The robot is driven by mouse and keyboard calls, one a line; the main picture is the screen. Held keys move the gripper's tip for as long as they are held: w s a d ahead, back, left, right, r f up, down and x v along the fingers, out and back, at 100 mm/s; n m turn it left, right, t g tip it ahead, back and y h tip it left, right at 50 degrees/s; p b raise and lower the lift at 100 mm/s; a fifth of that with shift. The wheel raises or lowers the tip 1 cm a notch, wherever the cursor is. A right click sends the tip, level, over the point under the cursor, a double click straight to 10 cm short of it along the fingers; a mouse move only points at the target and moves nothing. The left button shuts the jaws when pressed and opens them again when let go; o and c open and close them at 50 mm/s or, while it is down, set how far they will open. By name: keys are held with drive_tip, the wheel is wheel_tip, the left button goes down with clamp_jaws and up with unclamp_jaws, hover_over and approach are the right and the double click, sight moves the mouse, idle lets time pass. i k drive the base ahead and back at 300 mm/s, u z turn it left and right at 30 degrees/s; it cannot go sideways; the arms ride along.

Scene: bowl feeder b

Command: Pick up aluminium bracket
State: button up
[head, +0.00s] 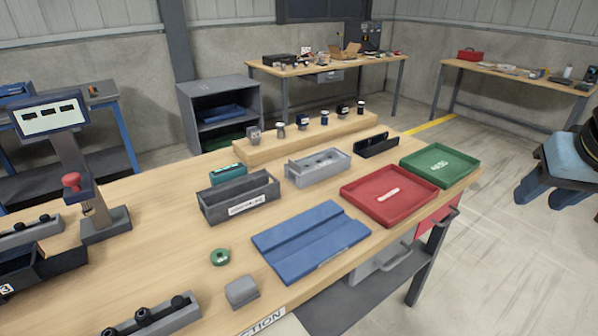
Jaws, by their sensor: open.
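I cannot tell for sure which thing is the aluminium bracket. A small grey squarish piece (254,134) stands at the left end of the raised wooden shelf, beside several small dark and pale parts. A light grey tray-like fixture (318,167) with an upright edge stands in front of that shelf. A grey rounded block (242,291) sits near the front edge of the bench. My gripper is not in view.
The wooden bench (165,240) holds a dark grey bin (238,197), a blue grooved mat (311,240), a red tray (390,196), a green tray (440,165) and a green ring (220,257). A screen post (70,160) stands left. Bare wood lies left of centre.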

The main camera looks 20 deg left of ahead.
sight(299, 168)
drive_tip(key=u, duration=0.7)
drive_tip(key=k, duration=0.15)
drive_tip(key=u, duration=0.15)
drive_tip(key=i, duration=1)
drive_tip(key=z, duration=0.25)
drive_tip(key=k, duration=1.1)
drive_tip(key=u, duration=0.35)
